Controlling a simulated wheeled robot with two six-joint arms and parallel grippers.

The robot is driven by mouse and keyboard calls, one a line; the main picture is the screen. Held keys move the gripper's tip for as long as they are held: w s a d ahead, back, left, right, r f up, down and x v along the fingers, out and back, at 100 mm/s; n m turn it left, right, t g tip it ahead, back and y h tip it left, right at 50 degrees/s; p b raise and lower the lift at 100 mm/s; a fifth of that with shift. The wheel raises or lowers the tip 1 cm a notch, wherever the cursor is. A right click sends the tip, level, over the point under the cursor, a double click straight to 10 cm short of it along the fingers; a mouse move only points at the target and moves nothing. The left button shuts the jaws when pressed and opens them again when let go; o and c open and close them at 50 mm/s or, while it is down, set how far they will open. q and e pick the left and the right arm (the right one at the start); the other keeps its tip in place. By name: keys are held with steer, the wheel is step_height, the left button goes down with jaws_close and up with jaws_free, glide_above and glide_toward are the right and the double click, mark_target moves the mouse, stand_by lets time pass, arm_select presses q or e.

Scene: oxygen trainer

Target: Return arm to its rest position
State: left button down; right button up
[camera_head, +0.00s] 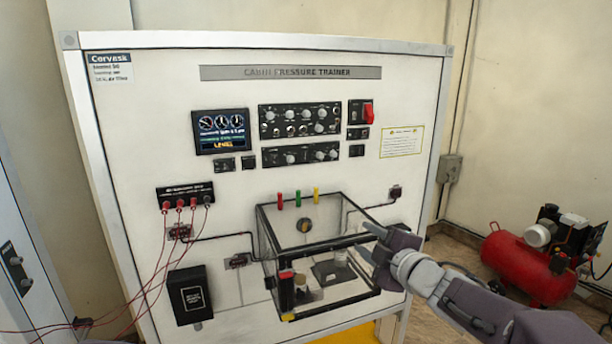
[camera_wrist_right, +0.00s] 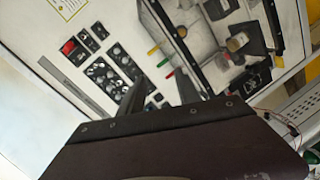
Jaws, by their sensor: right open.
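My right arm comes in from the lower right in the head view. Its gripper (camera_head: 368,238) is in front of the right part of the clear box (camera_head: 345,300) on the trainer panel (camera_head: 225,85). The jaws are open and I see nothing between them. In the right wrist view the two dark fingers of the gripper (camera_wrist_right: 162,92) point toward the panel, with the box and its coloured pegs beyond them. I cannot tell how far the fingertips are from the box. My left gripper is not in view.
A red switch cover (camera_head: 368,113), a display (camera_head: 220,131) and knob modules (camera_head: 300,119) sit on the upper panel. Red leads (camera_head: 163,250) hang at the left. A red compressor (camera_head: 520,265) stands on the floor at the right, behind my arm.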

steer(key=s+d+f+m+g+h+b, duration=0.1)
steer(key=s+f+m+g+h+b, duration=0.2)
steer(key=f, duration=0.7)
steer(key=s+d+f+m+g, duration=0.2)
steer(key=s+f+m, duration=0.25)
steer(key=f, duration=0.45)
steer(key=s+d+f+m+g+h+b, duration=0.1)
steer(key=s+f+m+g+h+b, duration=0.2)
steer(key=f, duration=0.7)
arm_select(q)
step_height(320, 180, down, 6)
steer(key=p, duration=0.1)
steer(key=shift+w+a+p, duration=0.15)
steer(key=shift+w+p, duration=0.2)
steer(key=shift+p, duration=0.05)
arm_select(e)
steer(key=s+f+m+g, duration=0.3)
steer(key=s, duration=0.4)
steer(key=s+f+m+g+y, duration=0.1)
steer(key=s+f+m+g, duration=0.1)
steer(key=s, duration=0.5)
steer(key=shift+s+a+f+m+g, duration=0.15)
steer(key=shift+f+m+g, duration=0.25)
steer(key=shift+f+m, duration=0.45)
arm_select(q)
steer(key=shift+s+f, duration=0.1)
arm_select(e)
steer(key=shift+s+r, duration=0.1)
steer(key=shift+r, duration=0.1)
